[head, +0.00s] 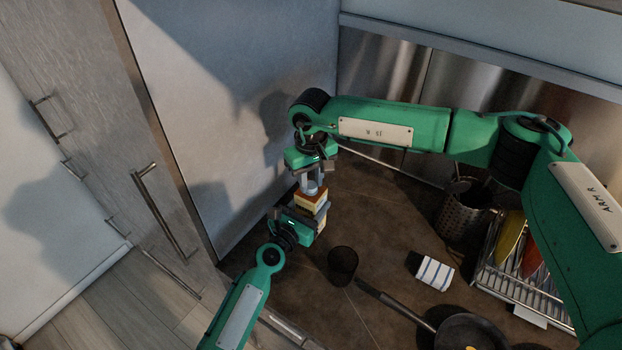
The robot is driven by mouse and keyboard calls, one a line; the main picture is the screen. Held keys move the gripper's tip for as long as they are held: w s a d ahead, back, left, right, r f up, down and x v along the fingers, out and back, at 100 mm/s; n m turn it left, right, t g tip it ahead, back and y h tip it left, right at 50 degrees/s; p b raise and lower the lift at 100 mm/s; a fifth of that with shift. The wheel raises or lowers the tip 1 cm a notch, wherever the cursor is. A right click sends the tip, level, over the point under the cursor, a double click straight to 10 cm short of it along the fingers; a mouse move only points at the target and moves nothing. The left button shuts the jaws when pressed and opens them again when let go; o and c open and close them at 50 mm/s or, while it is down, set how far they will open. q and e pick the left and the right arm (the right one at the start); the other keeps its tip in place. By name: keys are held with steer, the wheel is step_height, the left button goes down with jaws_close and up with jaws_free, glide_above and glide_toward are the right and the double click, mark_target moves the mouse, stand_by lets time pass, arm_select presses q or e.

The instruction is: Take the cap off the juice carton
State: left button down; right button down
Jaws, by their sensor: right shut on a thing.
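The juice carton (310,201), small with an orange-brown top and pale yellow sides, is near the middle of the head view, partly hidden by my grippers. My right gripper (313,187) comes down from above and is shut at the carton's top, where the cap is. The cap itself is mostly hidden between the fingers, and I cannot tell whether it is apart from the carton. My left gripper (314,213) is at the carton's lower part, its fingers beside the carton. Whether they press on it is not clear.
A dark cup (342,265) stands on the brown counter (380,225). A striped cloth (434,273), a frying pan (470,333), a perforated utensil holder (461,212) and a dish rack (500,283) with plates are to the right. A tall cabinet wall is at left.

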mark_target(311, 184)
steer(key=shift+n, duration=0.5)
steer(key=shift+r, duration=0.2)
steer(key=shift+r, duration=0.9)
steer(key=shift+r, duration=0.15)
arm_select(q)
steer(key=shift+f, duration=0.1)
arm_select(e)
steer(key=shift+r, duration=1.9)
arm_select(q)
steer(key=shift+c, duration=2)
jaws_free()
